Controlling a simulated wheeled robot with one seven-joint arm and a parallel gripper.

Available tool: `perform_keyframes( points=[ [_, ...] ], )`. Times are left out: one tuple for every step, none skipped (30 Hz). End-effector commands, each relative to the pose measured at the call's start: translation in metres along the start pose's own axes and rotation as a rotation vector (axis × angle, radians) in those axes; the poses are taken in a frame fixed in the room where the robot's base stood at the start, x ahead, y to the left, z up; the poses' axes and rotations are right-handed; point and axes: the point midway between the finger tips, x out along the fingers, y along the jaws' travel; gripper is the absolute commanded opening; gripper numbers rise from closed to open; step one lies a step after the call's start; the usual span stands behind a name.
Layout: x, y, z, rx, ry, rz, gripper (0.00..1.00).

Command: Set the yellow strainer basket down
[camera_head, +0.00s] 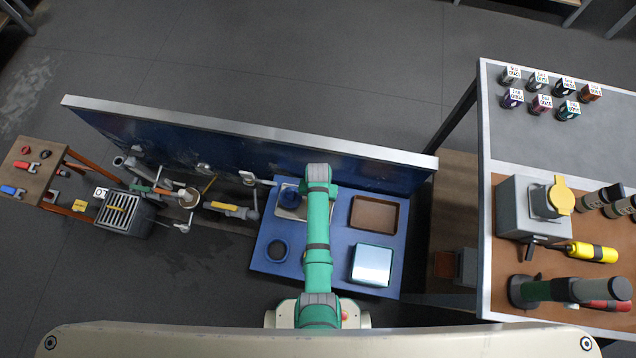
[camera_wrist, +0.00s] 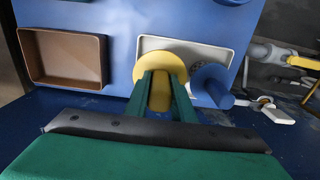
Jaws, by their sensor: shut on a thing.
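The yellow strainer basket (camera_wrist: 162,62) shows in the wrist view as a rounded yellow shape between and behind my green fingers. My gripper (camera_wrist: 161,76) is shut on its yellow upright part. It is in front of the pale tray (camera_wrist: 205,54), which shows small holes; whether the basket touches the tray cannot be told. A blue flanged piece (camera_wrist: 212,84) is just right of the basket. In the head view my arm covers the gripper and basket, and part of the pale tray (camera_head: 283,212) shows left of the arm.
On the blue table (camera_head: 327,277) are a brown tray (camera_head: 374,215), a silver-topped box (camera_head: 371,265) and a blue ring (camera_head: 277,250). A blue panel (camera_head: 240,135) stands along the table's back. The brown tray (camera_wrist: 62,58) is left in the wrist view.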

Motion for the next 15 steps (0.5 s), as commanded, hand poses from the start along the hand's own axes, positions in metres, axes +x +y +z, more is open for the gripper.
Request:
perform_keyframes(
  points=[
    [0.005,-0.001,-0.005,0.0,0.0,0.0,0.0],
    [0.007,-0.001,-0.007,0.0,0.0,0.0,0.0],
    [0.01,-0.002,-0.009,0.0,0.0,0.0,0.0],
    [0.012,-0.002,-0.011,0.001,0.001,0.0,0.0],
    [0.013,-0.002,-0.012,0.001,0.001,0.0,0.0],
    [0.015,-0.001,-0.013,0.001,0.001,0.0,0.0],
    [0.016,-0.002,-0.013,0.002,0.0,0.0,0.0],
    [0.017,-0.002,-0.014,0.002,0.0,0.0,0.0],
    [0.019,-0.002,-0.016,0.001,0.0,0.0,0.0],
    [0.021,-0.003,-0.018,0.001,0.0,-0.001,0.0],
    [0.026,-0.002,-0.017,0.001,-0.001,0.0,0.0],
    [0.032,-0.002,-0.017,0.001,-0.002,0.0,0.0],
    [0.036,-0.003,-0.017,0.001,-0.001,0.0,0.0],
    [0.04,-0.003,-0.016,0.001,-0.001,0.0,0.0],
    [0.044,-0.003,-0.017,0.0,-0.001,0.0,0.0]
  ],
)
